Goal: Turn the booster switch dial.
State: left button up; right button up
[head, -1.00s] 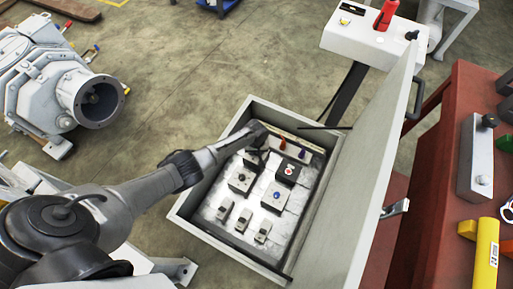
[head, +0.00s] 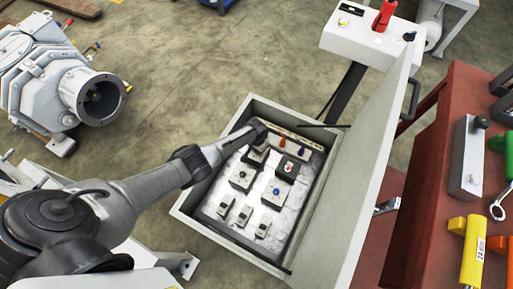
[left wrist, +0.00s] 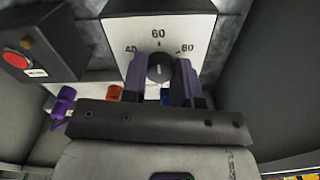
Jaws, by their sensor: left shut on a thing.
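The booster switch dial (left wrist: 159,67) is a round black knob on a white plate (left wrist: 160,27) marked 40, 60 and 80 in the left wrist view. My left gripper (left wrist: 161,80) has one finger on each side of the knob and is shut on it. In the head view my left gripper (head: 256,130) reaches into the far left corner of the open grey box (head: 196,190), and its hand hides the dial there. The knob's exact setting is too small to read. My right gripper is not in view.
The box's lid (head: 352,185) stands open on the right. Inside, a red button unit (head: 287,168), a blue-button unit (head: 275,191) and several small switches (head: 243,214) sit near the gripper. A red table (head: 430,190) with tools stands beyond the lid.

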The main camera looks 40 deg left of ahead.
pick_arm(q)
jog(key=shift+m, duration=0.3)
jog(key=o, duration=0.9)
notch_tip(320, 180, up, 14)
jog(key=p, duration=1)
jog(key=shift+f, duration=0.1)
